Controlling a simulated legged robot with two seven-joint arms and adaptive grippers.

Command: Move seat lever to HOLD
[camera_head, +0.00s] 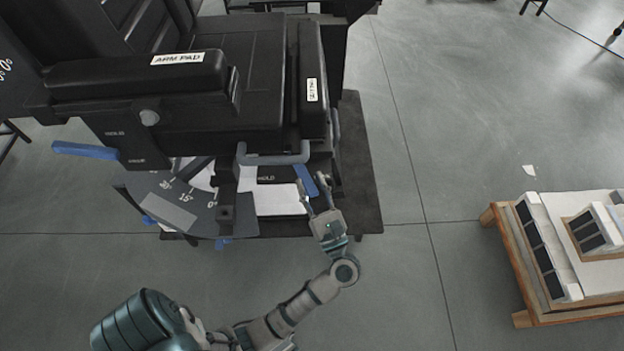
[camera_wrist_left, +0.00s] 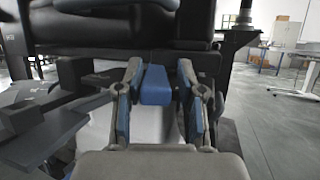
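The seat lever is a blue handle (camera_head: 307,180) low on the front of the black chair (camera_head: 265,80), near a HOLD label (camera_head: 266,179). My left gripper (camera_head: 313,184) is at this lever, with a finger on either side. In the left wrist view the blue lever end (camera_wrist_left: 155,86) lies between the fingers of my left gripper (camera_wrist_left: 160,72). My right gripper is not in view.
A grey bar handle (camera_head: 272,159) is just above the lever. Another blue lever (camera_head: 85,150) sits below the arm pad (camera_head: 150,75), beside an angle scale plate (camera_head: 180,205). A wooden-framed model (camera_head: 525,250) stands at right.

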